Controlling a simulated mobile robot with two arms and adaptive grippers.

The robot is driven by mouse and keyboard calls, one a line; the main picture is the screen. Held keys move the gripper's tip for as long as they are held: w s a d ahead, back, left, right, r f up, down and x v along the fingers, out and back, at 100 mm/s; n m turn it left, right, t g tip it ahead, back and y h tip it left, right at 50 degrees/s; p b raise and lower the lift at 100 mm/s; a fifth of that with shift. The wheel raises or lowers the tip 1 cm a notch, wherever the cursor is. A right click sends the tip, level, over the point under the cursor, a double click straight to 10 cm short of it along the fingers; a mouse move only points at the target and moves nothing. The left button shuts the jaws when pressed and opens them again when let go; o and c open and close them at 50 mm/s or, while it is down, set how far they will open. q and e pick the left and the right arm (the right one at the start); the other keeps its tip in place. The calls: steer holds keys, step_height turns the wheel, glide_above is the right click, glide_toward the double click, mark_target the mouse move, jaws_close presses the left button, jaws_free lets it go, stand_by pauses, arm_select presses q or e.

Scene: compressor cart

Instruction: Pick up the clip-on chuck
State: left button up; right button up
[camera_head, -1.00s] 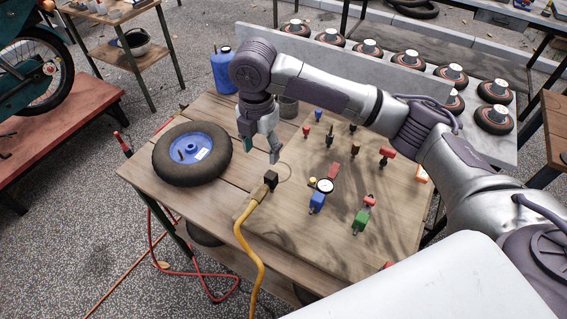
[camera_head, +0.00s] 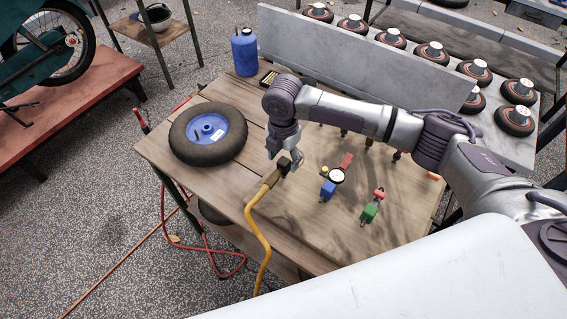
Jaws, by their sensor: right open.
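My right gripper (camera_head: 284,155) is open and points down at the black block-like fitting (camera_head: 284,164) at the end of the yellow hose (camera_head: 251,215). Its fingers are close around or just above that fitting; contact cannot be told. A blue fitting with a round gauge (camera_head: 328,190) and a green and red fitting (camera_head: 370,210) lie to the right on the wooden table (camera_head: 300,240). Which small fitting is the clip-on chuck cannot be told for sure. My left gripper is out of view.
A black tyre on a blue hub (camera_head: 208,133) lies on the table's left side. A blue bottle (camera_head: 244,52) stands at the back. A grey panel (camera_head: 360,50) rises behind the table. The front of the table is mostly clear.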

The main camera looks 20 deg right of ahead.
steer(key=shift+d+f, duration=0.1)
steer(key=shift+f, duration=1.05)
steer(key=shift+c, duration=1.3)
steer(key=c, duration=0.8)
steer(key=shift+c, duration=0.2)
steer(key=shift+r, duration=0.15)
